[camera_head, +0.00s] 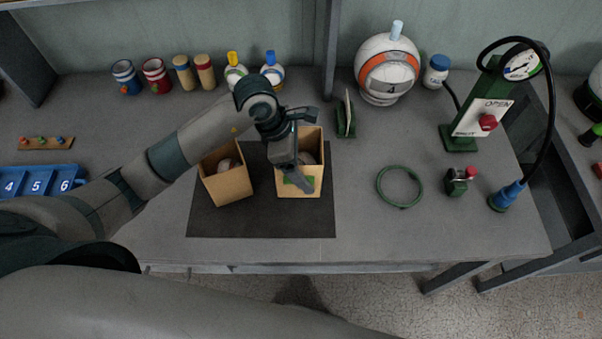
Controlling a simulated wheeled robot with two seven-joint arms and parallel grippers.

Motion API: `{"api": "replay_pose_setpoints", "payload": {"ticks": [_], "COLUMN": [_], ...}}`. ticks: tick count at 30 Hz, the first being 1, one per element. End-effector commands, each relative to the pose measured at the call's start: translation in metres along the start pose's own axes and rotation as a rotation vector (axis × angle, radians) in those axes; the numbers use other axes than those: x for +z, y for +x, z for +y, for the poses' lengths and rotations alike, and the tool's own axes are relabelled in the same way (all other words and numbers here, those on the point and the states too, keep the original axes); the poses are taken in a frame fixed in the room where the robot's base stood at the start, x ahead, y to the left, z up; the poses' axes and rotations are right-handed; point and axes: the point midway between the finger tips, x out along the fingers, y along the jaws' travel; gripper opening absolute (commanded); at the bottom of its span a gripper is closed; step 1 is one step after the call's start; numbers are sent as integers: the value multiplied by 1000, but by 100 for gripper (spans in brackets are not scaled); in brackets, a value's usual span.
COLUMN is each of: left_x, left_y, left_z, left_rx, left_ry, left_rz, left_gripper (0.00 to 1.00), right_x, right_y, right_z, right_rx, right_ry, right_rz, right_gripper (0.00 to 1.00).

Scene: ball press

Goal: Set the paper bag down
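Two open-topped brown paper bags stand on a dark mat (262,222). The left bag (229,188) is plain and turned at an angle, with a round ball-like object inside. The right bag (312,188) has a green label on its front and also a round object inside, partly hidden. My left gripper (304,183) comes in from the left and lies over the right bag, with a finger reaching down across its front near the label. Whether it grips the bag wall cannot be told. Whether the bag touches the mat is unclear. My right gripper is out of view.
Behind stand several cans and bottles, a ball-shaped orange and white device (387,70) and a small green stand (346,117). To the right are a green ring (400,187), a green gauge post (460,138) with a black hose and a red-knobbed valve (458,181). A blue numbered tray (40,181) is left.

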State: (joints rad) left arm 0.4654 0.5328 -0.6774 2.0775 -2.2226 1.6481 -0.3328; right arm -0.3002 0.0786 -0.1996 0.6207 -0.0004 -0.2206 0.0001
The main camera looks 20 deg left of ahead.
Motion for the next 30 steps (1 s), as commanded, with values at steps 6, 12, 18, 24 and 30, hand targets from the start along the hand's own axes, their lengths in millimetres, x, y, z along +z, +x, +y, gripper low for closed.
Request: {"api": "replay_pose_setpoints", "payload": {"ticks": [6, 12, 18, 24, 30], "left_x": [-11, -11, -14, -23, -26], "left_y": [4, 4, 11, 35, 42], "left_z": [11, 11, 11, 10, 12], "left_rx": [0, 0, -1, -2, 1], "left_ry": [0, 1, 0, -1, 0], "left_rz": [-2, -2, -2, -3, -2], "left_gripper": [60, 60, 60, 60, 60], "right_x": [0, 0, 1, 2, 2], "right_y": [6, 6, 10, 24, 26], "right_z": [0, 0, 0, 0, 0], "right_rx": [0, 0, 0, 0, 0], "right_ry": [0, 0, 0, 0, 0], "right_rz": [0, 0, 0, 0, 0], "right_gripper": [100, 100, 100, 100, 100]}}
